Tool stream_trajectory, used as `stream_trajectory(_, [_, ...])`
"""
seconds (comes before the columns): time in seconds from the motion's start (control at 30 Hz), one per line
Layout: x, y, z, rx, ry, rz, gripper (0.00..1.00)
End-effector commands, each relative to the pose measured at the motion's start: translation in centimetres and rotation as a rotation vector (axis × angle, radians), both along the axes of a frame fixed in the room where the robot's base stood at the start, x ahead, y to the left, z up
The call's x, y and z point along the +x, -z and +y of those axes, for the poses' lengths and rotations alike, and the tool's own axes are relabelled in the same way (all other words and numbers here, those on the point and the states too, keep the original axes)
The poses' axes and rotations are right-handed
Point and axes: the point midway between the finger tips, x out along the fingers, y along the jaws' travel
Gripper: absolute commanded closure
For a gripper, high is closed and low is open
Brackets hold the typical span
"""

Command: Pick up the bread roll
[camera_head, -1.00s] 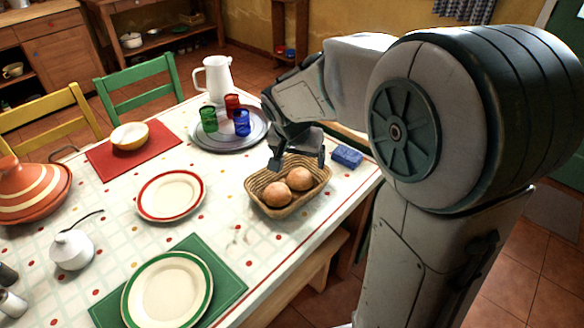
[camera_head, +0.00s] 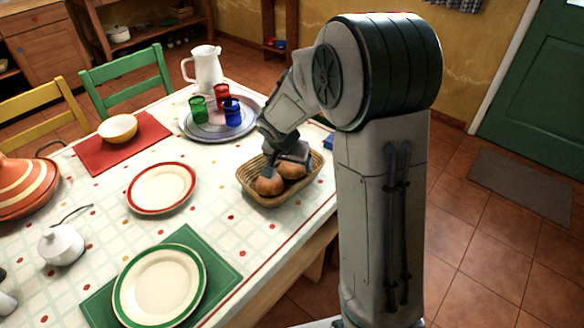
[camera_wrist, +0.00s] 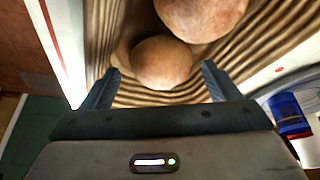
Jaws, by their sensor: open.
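Two round brown bread rolls lie in a woven basket (camera_head: 262,200) on the table. The nearer roll (camera_head: 269,185) and the farther roll (camera_head: 294,170) show partly behind my gripper (camera_head: 286,163), which is pointed down over the basket. In the wrist view my gripper (camera_wrist: 162,78) is open, with one finger on each side of one roll (camera_wrist: 162,63). The fingers look apart from it; their exact height beside it is hard to tell. The other roll (camera_wrist: 202,14) is at the top edge of that view, next to the first.
A round tray (camera_head: 198,133) with red, green and blue cups (camera_head: 233,112) stands behind the basket, with a white jug (camera_head: 205,68). A blue block (camera_head: 328,142) is partly hidden behind my arm. A red-rimmed plate (camera_head: 162,187) and green-rimmed plate (camera_head: 160,285) lie left.

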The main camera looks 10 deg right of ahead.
Motion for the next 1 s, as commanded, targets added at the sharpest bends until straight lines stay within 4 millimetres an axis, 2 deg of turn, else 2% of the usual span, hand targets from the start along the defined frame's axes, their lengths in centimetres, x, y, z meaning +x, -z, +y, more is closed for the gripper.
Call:
stream_trajectory(0.1, [0.6,1.7,-0.3,0.000,-0.001,0.002,0.17])
stream_trajectory(0.2, [1.0,2.6,-0.5,0.001,0.000,0.001,0.17])
stream_trajectory(0.5, [1.1,2.9,-0.6,0.001,0.001,-0.001,0.17])
stream_trajectory(0.6, [1.1,2.9,-0.6,0.000,0.001,0.000,0.45])
stream_trajectory(0.63, [1.1,2.9,-0.6,0.000,0.001,0.000,0.51])
stream_trajectory(1.0, [1.1,2.7,-0.6,0.001,0.001,-0.002,0.51])
